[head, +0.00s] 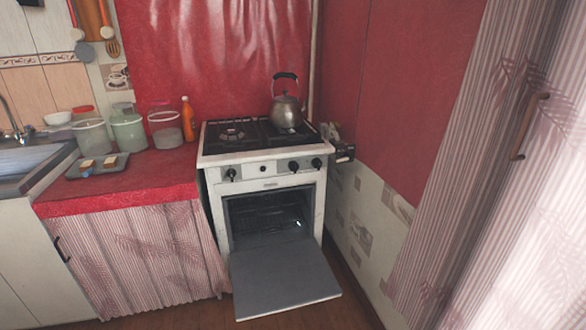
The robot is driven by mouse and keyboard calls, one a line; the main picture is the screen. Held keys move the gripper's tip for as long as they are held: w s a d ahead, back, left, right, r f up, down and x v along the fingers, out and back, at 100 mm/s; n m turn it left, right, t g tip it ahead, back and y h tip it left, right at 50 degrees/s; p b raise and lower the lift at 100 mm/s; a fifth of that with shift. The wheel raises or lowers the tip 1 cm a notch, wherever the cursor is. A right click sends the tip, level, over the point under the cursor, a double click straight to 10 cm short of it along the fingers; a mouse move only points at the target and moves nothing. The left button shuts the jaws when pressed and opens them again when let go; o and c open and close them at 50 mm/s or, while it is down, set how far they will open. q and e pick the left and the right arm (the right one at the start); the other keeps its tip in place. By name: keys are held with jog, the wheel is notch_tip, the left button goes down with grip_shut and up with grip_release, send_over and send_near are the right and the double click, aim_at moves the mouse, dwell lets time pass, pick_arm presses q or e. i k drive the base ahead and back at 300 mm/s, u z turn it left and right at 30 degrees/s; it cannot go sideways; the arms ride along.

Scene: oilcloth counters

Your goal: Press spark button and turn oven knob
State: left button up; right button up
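A white stove (211,160) stands against the red back wall, in the middle of the head view. Its front panel has black knobs: one at the left (231,174) and two at the right, an inner one (294,166) and an outer one (317,163). A small round dark button (263,168) sits between them; I cannot read any marking on it. Which knob is for the oven cannot be told. The oven door (284,282) hangs open and down, and the rack inside (268,216) shows. Neither of my grippers is in view.
A metal kettle (286,109) stands on the back right burner. A dark object (343,153) sits close to the stove's right side. The red counter (150,178) at the left holds jars, an orange bottle (188,119) and a tray (70,172). A curtained panel (470,150) bounds the right.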

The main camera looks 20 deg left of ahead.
aim_at(231, 173)
jog(key=z, duration=0.25)
jog(key=i, duration=1.45)
jog(key=u, duration=0.75)
